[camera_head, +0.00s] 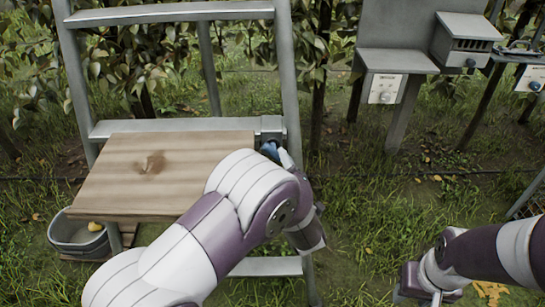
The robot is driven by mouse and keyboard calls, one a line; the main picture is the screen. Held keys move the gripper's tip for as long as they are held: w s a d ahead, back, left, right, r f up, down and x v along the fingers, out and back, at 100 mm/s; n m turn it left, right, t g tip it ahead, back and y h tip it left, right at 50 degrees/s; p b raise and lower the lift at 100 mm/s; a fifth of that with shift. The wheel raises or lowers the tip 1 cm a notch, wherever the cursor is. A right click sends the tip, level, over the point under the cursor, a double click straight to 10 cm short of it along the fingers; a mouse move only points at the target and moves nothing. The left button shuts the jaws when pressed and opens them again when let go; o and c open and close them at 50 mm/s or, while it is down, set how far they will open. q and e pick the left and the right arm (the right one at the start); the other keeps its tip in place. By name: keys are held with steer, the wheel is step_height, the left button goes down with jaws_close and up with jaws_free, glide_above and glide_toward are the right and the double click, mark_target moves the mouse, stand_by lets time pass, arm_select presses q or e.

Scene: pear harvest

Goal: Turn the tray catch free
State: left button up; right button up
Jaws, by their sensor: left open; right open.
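The wooden tray (140,175) lies flat on the ladder, left of centre. At its far right corner a grey metal block with a dark blue knob (270,148) looks like the tray catch. My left arm crosses in front of the tray, and my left gripper (284,157) is right at the knob, mostly hidden behind my wrist. It is open; whether its fingers touch the knob cannot be made out. My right gripper (434,300) is open at the bottom edge, low over the grass, far from the catch and partly cut off.
The grey ladder (293,90) frames the tray. Grey stands with a vented box (466,42) and knobbed panels (384,90) stand at upper right. Grass between them is open.

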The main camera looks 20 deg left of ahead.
mark_target(273, 148)
arm_select(q)
steer(key=shift+x, duration=1.4)
jaws_close()
steer(key=shift+m, duration=0.4)
steer(key=m+t, duration=0.1)
steer(key=m, duration=0.2)
steer(key=shift+d+m, duration=0.1)
steer(key=shift+m, duration=0.3)
steer(key=shift+d+f+m+t+p, duration=0.1)
steer(key=shift+m+t+p, duration=0.5)
steer(key=shift+m, duration=1.4)
